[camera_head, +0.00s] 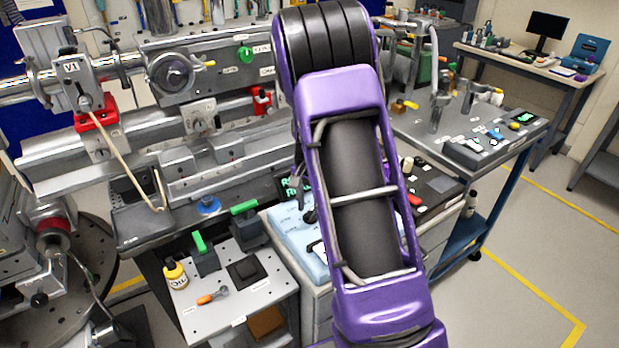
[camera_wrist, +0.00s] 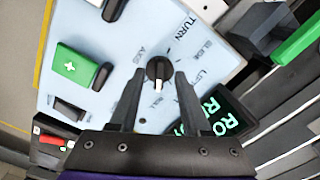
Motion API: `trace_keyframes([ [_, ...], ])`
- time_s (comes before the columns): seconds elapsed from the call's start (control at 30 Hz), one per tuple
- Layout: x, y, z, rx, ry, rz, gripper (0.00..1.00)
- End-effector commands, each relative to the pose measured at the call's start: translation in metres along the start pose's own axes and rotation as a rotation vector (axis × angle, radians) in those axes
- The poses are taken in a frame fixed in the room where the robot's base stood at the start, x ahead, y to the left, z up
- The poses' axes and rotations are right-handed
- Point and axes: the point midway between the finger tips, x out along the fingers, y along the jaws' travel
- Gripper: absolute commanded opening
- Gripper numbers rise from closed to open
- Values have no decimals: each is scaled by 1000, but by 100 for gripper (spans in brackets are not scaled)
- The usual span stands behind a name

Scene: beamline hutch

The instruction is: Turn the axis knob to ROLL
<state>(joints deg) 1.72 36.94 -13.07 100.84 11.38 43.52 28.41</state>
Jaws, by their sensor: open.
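The axis knob (camera_wrist: 156,68) is a small round black knob with a white pointer, on a pale blue panel (camera_wrist: 120,40) in the wrist view. Its pointer faces the bottom of the picture, toward a small label that seems to read ROLL. My gripper (camera_wrist: 159,74) is open, one dark finger on each side of the knob, with gaps between. I cannot tell whether the fingertips reach down to its height. A black display (camera_wrist: 218,117) beside it shows green text starting with RO, partly cut off by my gripper.
A green block (camera_wrist: 76,64) sits on the panel to the left. Metal rails and fixtures stand behind. Floor at right is clear.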

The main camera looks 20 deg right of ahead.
Motion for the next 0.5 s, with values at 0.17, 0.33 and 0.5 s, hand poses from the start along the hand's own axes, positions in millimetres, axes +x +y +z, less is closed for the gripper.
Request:
trace_keyframes([
  [0.17,-42,-1,-1,0,4,-3,48],
  [0.33,-85,-1,-1,-1,5,-4,48],
  [0.5,-123,-1,-1,1,4,-4,48],
])
